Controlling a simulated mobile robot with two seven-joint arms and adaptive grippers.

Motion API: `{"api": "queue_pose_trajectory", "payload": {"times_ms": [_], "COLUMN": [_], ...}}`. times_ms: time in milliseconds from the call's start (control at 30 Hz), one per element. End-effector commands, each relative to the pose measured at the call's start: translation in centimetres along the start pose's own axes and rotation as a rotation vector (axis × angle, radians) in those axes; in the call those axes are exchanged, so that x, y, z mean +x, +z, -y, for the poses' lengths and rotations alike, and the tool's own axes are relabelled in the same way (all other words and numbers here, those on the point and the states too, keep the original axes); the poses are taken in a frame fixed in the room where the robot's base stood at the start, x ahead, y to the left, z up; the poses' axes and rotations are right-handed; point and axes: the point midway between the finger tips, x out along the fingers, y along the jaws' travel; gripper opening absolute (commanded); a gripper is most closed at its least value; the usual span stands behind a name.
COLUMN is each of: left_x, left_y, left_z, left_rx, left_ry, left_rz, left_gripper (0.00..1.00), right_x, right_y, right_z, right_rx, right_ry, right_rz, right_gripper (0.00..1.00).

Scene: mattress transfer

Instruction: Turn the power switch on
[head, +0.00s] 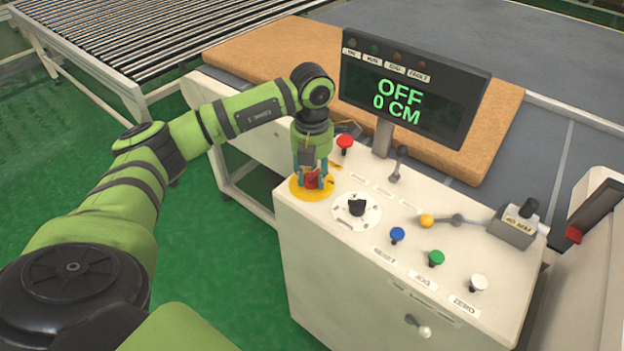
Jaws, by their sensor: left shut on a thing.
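The power switch (312,181) is a red knob on a round yellow plate (301,192) at the left corner of the white control console. My left gripper (312,176) points down over it, its fingers shut around the red knob and hiding part of it. The display (413,88) above the console reads "OFF" and "0 CM" in green. My right gripper is not in view.
The console top (385,202) also carries a black rotary knob (356,207), a red button (345,143), blue (397,235), green (436,258) and white (478,283) buttons, and levers. A brown mattress (250,60) lies behind. Green floor is open at left.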

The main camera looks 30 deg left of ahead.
Motion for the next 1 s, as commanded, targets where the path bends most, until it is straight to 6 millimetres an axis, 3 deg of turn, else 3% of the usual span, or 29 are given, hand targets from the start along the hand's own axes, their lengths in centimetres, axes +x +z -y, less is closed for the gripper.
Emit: {"api": "queue_pose_trajectory", "payload": {"times_ms": [600,1000], "left_x": [0.2,0.1], "left_y": [0.0,0.0], "left_z": [-0.1,-0.1], "left_rx": [0.550,0.739], "left_ry": [0.002,0.001], "left_rz": [0.000,-0.001], "left_gripper": [0.04,0.04], "right_x": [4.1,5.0], "right_y": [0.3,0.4], "right_z": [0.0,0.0], "right_rx": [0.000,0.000], "right_ry": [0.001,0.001], "right_rz": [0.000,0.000], "right_gripper": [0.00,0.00]}}
